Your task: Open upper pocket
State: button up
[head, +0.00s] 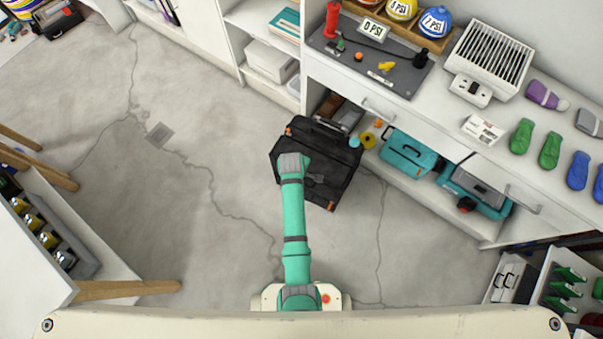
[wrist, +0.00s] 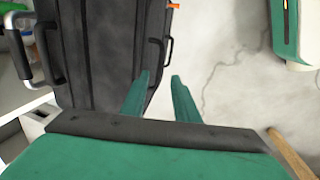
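A black case (head: 344,158), soft-looking with orange tabs at its corners, stands on the floor in front of the shelving, under my arm in the head view. In the wrist view the case (wrist: 100,50) fills the left half, with dark seams along it. A black loop handle (wrist: 164,55) is on its right side, just beyond the fingertips. My gripper (wrist: 160,82) has two green fingers spread apart, with nothing between them. The left finger overlaps the edge of the case in the picture; I cannot tell whether it touches. My arm hides part of the case in the head view.
A shelf behind the case holds a teal toolbox (head: 408,155) and a yellow tape roll (head: 367,140). A worktop (head: 455,105) runs above it. Cracked concrete floor (head: 200,120) is clear on the left.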

aim_at(311, 173)
jog(key=f, duration=0.2)
jog(key=w+f, duration=0.1)
jog(key=f, duration=0.4)
jog(key=shift+w+d+f, duration=0.2)
jog(key=shift+d+f, duration=0.05)
jog(key=shift+d, duration=0.1)
jog(key=shift+c, duration=0.7)
grip_shut()
